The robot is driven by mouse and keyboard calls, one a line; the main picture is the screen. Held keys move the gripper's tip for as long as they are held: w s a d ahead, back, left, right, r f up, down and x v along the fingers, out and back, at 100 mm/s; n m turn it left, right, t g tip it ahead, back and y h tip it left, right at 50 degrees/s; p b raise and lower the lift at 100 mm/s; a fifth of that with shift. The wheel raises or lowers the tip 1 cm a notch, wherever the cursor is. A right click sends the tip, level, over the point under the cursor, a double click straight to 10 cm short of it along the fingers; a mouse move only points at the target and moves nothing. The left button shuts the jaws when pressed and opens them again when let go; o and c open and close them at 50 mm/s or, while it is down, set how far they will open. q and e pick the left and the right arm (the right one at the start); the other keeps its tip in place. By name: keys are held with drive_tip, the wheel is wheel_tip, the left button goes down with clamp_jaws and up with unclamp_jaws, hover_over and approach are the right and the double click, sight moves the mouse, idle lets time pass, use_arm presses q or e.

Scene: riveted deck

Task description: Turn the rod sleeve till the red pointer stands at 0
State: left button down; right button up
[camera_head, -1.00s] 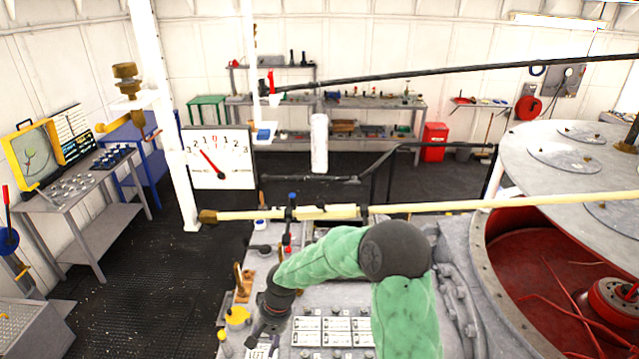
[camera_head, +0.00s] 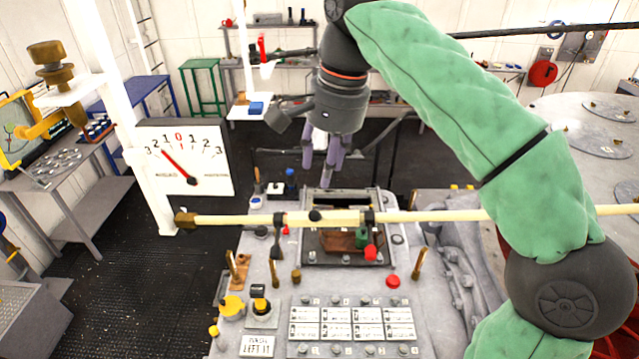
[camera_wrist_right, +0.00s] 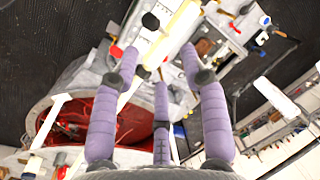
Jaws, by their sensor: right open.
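The white dial (camera_head: 215,160) on the left carries a red pointer (camera_head: 177,165), which leans left of 0 and stands near the left 2. A cream rod (camera_head: 440,215) runs across the head view with a brass-coloured left end. A thicker cream part between black collars looks like the rod sleeve (camera_head: 340,216). My right gripper (camera_head: 325,175) hangs over the panel, its grey-purple fingers pointing down above the sleeve and apart from it. In the wrist view the right gripper (camera_wrist_right: 162,70) is open and empty, with the sleeve (camera_wrist_right: 172,32) beyond its fingers. My left gripper is not in view.
Below the rod is a control panel (camera_head: 350,325) with upright levers and knobs. A dark pole (camera_head: 550,31) crosses behind my arm. A white post (camera_head: 130,110) stands left, and a round metal lid (camera_head: 590,140) lies right. Open dark floor (camera_head: 110,260) is at left.

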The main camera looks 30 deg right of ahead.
sight(317, 213)
drive_tip(key=f, duration=0.4)
drive_tip(key=a+f, duration=0.1)
drive_tip(key=f, duration=0.1)
drive_tip(key=shift+s+a+f+b, duration=0.1)
drive_tip(key=shift+s+f+b, duration=0.1)
drive_tip(key=shift+f+b, duration=0.15)
drive_tip(key=shift+a+f, duration=0.4)
drive_tip(key=shift+f, duration=0.45)
drive_tip(key=shift+s+a+f, duration=0.15)
drive_tip(key=shift+s+f, duration=0.05)
drive_tip(key=shift+f, duration=0.25)
drive_tip(key=shift+w+d+f, duration=0.15)
drive_tip(key=shift+w+d, duration=0.05)
drive_tip(key=shift+w, duration=0.1)
drive_tip(key=shift+s+a, duration=0.1)
drive_tip(key=shift+s, duration=0.05)
drive_tip(key=c, duration=0.6)
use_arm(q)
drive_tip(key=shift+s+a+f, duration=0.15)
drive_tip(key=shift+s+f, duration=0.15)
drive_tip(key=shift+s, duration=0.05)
use_arm(e)
clamp_jaws()
